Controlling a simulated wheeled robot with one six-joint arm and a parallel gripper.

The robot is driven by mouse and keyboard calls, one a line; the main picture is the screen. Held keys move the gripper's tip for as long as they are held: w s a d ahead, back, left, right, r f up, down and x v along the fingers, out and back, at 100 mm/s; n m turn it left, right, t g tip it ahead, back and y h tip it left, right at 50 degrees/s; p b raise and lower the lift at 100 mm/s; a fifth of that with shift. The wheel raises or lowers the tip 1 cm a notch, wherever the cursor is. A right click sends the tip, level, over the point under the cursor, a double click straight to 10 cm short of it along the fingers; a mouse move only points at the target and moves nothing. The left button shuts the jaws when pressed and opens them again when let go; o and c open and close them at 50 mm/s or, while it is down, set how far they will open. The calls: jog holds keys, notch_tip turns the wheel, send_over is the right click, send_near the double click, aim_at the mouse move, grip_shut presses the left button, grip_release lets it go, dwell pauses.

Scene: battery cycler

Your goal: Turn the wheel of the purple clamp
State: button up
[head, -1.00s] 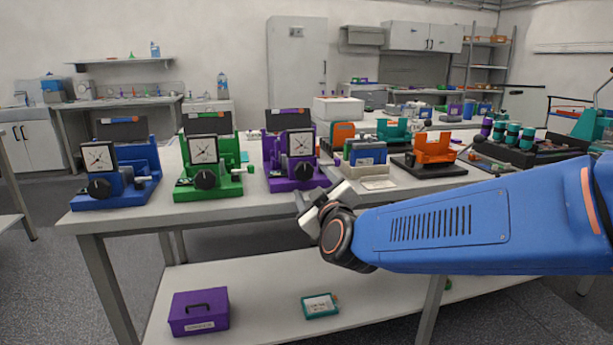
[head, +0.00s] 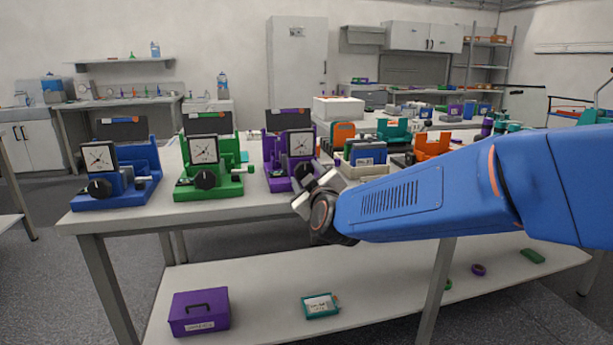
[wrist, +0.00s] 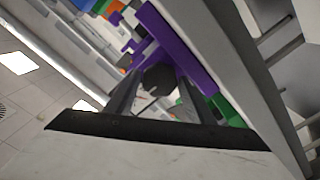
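The purple clamp (head: 274,180) stands on the front of the bench, third from the left, with a square white dial (head: 300,143). Its black wheel (wrist: 160,78) is partly covered by my gripper in the head view. My gripper (head: 314,190) is just in front of and slightly right of the clamp's lower front. In the wrist view the two fingers are spread, and the wheel shows in the gap between them, beyond or near the tips. Whether the fingers touch the wheel cannot be told.
A green clamp (head: 183,190) and a blue clamp (head: 90,202) stand to the left. The lower shelf holds a purple box (head: 199,312) and a teal-edged item (head: 320,306).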

jog(key=c, duration=0.6)
jog(key=shift+o, duration=0.2)
jog(key=shift+m, duration=0.4)
